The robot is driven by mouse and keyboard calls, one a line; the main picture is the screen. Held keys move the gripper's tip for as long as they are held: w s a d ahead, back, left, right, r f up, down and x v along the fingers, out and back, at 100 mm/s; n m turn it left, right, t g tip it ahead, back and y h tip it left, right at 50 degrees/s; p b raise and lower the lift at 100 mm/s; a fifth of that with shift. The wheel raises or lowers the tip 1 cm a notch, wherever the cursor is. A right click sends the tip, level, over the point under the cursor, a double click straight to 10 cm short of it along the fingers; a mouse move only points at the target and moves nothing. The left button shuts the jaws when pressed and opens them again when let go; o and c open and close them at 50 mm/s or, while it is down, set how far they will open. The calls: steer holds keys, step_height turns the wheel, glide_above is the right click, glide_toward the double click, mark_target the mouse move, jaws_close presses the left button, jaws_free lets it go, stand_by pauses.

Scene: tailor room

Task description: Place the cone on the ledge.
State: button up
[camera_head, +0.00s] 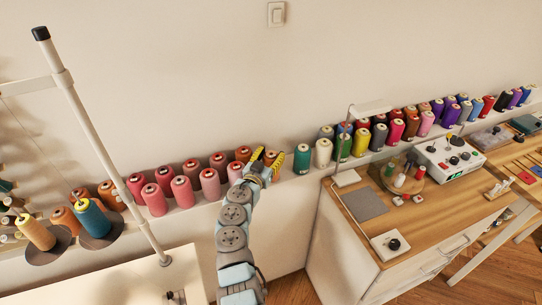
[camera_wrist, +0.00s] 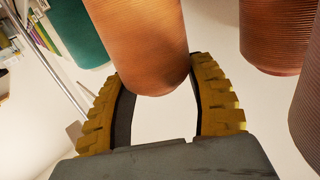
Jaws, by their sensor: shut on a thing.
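An orange-brown thread cone (camera_wrist: 140,40) is between the two yellow ribbed fingers of my gripper (camera_wrist: 157,85) in the wrist view. The gripper is shut on it. In the head view my gripper (camera_head: 268,160) is at the long white ledge (camera_head: 182,217) along the wall, in the gap between the red-orange cones and a green cone. The held cone (camera_head: 270,156) shows only in part between the fingers there. I cannot tell whether its base touches the ledge.
A green cone (camera_head: 302,158) stands right of my gripper and an orange-red cone (camera_head: 243,154) stands left. Pink cones (camera_head: 181,190) line the ledge further left. A wooden-topped cabinet (camera_head: 345,207) stands at the right. A pale pole (camera_head: 110,150) rises at the left.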

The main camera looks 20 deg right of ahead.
steer(key=shift+f, duration=0.2)
steer(key=o, duration=1.2)
steer(key=shift+r, duration=0.1)
steer(key=shift+r, duration=0.15)
steer(key=shift+p+v, duration=0.75)
steer(key=shift+v, duration=2.05)
steer(key=shift+d, duration=0.1)
